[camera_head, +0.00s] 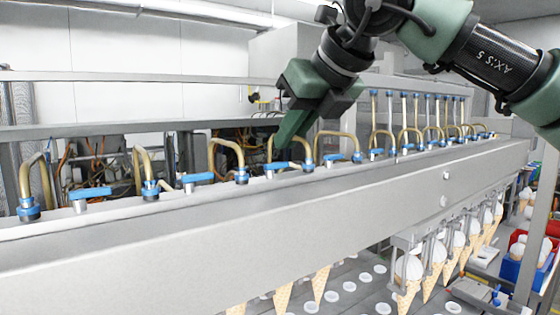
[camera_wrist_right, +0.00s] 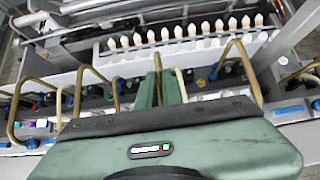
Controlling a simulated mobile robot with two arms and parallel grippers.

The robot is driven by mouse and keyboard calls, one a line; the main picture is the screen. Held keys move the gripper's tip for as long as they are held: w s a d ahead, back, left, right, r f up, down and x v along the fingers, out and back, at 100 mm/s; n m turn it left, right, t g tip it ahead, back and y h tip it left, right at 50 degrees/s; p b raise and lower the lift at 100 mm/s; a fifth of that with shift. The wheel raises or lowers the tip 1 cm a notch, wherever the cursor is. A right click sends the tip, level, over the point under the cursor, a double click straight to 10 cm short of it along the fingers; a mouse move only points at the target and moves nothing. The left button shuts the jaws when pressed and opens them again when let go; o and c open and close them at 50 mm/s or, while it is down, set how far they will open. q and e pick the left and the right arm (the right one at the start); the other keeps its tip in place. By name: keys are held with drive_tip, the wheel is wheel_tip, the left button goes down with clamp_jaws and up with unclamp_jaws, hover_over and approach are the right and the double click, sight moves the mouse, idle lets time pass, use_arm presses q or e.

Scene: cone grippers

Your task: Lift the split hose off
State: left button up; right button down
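Several tan hose loops stand on the long grey beam, each an upside-down U with blue fittings. No split can be made out on any hose. My right gripper (camera_head: 288,138) reaches down from above at the middle hose loop (camera_head: 307,150), hiding part of it. In the right wrist view, my right gripper (camera_wrist_right: 158,90) has its two green fingers close together with a tan hose (camera_wrist_right: 157,63) at their tips. I cannot tell whether they are shut on it. My left gripper is not in view.
The grey beam (camera_head: 150,245) runs across the picture. Other hose loops (camera_head: 226,146) stand close on both sides. Blue-handled valves (camera_head: 198,177) sit between them. Ice cream cones (camera_head: 408,275) hang below at the right. Red and blue crates (camera_head: 520,255) stand at far right.

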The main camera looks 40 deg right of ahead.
drive_tip(key=shift+r, duration=0.1)
drive_tip(key=shift+r+p, duration=0.8)
drive_tip(key=shift+r, duration=1.6)
